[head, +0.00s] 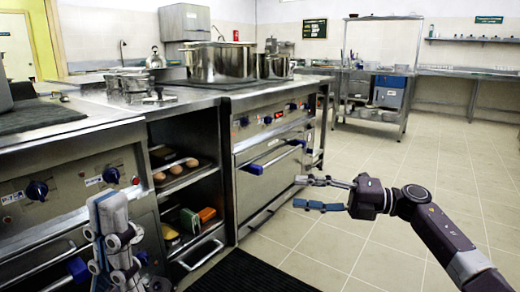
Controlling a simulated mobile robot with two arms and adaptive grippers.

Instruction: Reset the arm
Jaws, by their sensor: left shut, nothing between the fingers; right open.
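My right gripper (322,193) is open and empty. Its arm comes in from the lower right, and its fingers point left over the tiled floor in front of the oven. My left gripper (112,232) is at the lower left, in front of the left stove. It is shut with nothing between its fingers, and its lower part is cut off by the picture's bottom edge.
A steel counter with a big stockpot (222,62) runs along the left. Under it are the oven door (270,185) with its handle and open shelves (185,180) with eggs and boxes. A dark mat (250,272) lies in front. The floor (350,245) at right is clear.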

